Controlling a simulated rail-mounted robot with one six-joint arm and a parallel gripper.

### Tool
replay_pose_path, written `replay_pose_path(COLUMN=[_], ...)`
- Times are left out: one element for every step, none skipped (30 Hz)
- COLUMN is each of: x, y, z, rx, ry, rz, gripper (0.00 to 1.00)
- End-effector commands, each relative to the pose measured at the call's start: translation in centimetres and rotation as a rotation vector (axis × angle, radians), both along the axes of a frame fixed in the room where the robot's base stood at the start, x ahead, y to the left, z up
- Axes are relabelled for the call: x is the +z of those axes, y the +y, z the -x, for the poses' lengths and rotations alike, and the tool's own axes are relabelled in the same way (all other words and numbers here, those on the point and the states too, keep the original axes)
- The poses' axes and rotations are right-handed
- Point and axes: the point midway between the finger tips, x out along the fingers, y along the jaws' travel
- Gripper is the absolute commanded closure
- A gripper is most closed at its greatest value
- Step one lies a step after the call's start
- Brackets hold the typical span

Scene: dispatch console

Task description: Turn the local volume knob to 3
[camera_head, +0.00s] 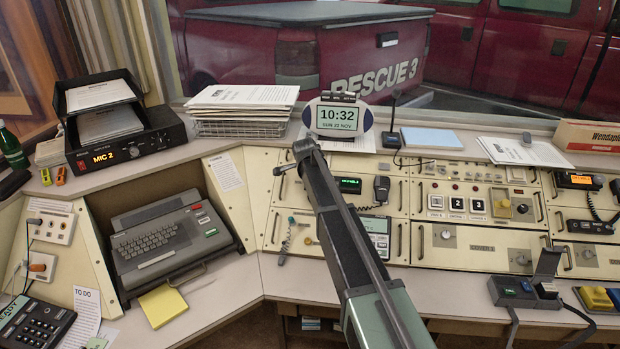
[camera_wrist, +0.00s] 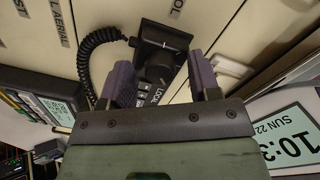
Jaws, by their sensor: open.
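My gripper (camera_head: 296,158) is over the upper left part of the cream console in the head view. In the head view my arm hides this spot.
A black handset with a coiled cord (camera_wrist: 100,45) is close to the fingers. A clock (camera_head: 337,117) stands just behind my gripper; its screen also shows in the wrist view (camera_wrist: 292,136). A paper tray (camera_head: 242,128) is to the left. Cream panels with switches spread right.

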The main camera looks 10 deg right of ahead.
Motion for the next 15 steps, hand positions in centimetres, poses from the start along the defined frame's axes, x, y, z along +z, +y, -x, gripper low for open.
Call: replay_pose_path(x=[0.0, 0.0, 0.1, 0.3, 0.5, 0.9, 1.3, 1.8, 2.6, 3.2, 3.9, 4.9, 5.7, 6.4, 7.3], y=[0.0, 0.0, 0.0, 0.0, 0.1, 0.1, 0.2, 0.2, 0.4, 0.5, 0.6, 0.7, 0.9, 1.0, 1.2], z=[0.0, 0.0, 0.0, 0.1, 0.1, 0.3, 0.5, 0.7, 1.1, 1.4, 1.7, 2.2, 2.6, 3.0, 3.5], rx=[0.0, 0.0, 0.0, 0.0, 0.0, 0.001, 0.001, 0.001, 0.001, 0.001, 0.001, 0.001, 0.001, 0.001, 0.0], ry=[0.0, 0.0, 0.0, -0.001, -0.001, -0.001, -0.001, -0.001, -0.001, -0.001, -0.001, -0.001, 0.0, 0.0, 0.0], rz=[0.0, 0.0, 0.0, 0.0, 0.0, 0.0, 0.0, 0.0, 0.0, 0.0, 0.0, 0.0, 0.0, 0.0, 0.0], gripper=[0.43, 0.43, 0.43, 0.43, 0.43, 0.43, 0.43, 0.43, 0.43, 0.43, 0.43, 0.43, 0.43, 0.43, 0.43])
